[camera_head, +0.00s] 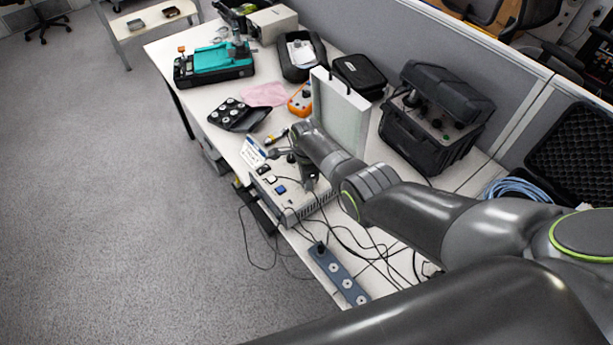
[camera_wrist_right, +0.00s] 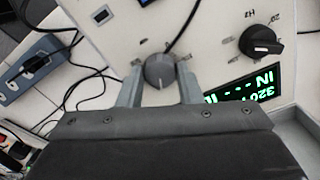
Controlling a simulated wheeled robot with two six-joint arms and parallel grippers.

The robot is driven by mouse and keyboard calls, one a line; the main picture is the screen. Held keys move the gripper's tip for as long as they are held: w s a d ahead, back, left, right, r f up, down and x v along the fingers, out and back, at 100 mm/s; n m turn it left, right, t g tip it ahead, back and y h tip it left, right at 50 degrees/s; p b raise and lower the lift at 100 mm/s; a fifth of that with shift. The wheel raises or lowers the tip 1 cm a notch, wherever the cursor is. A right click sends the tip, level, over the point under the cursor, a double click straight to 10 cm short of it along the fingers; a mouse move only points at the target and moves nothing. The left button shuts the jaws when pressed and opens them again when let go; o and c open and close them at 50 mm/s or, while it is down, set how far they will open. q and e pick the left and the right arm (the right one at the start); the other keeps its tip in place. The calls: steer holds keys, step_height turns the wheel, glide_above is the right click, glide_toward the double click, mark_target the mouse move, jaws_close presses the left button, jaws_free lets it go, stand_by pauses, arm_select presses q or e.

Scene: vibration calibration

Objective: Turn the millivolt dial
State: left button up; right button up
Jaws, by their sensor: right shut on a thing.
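A grey round dial (camera_wrist_right: 159,71) sits on the pale front panel (camera_wrist_right: 215,60) of an instrument. In the right wrist view my right gripper (camera_wrist_right: 160,83) has one finger on each side of this dial, shut on it. I cannot read the marks around it, so its label is unclear. A second, black dial (camera_wrist_right: 261,41) is to the right, above a green lit display (camera_wrist_right: 245,90). In the head view the instrument (camera_head: 290,204) is a box at the table's near edge, and my right gripper (camera_head: 309,181) reaches down onto it. My left gripper is not in view.
Cables run beside the instrument. A blue-grey power strip (camera_head: 338,275) lies below it in the head view. A white upright panel (camera_head: 340,110), a black case (camera_head: 435,118) and a teal device (camera_head: 214,65) stand farther back on the table.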

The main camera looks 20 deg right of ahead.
steer(key=shift+m, duration=1.2)
steer(key=o, duration=1)
steer(key=shift+r, duration=0.1)
step_height(320, 180, up, 6)
steer(key=p, duration=0.2)
steer(key=shift+r+p, duration=0.1)
steer(key=shift+p, duration=0.25)
step_height(320, 180, up, 11)
steer(key=shift+b, duration=0.45)
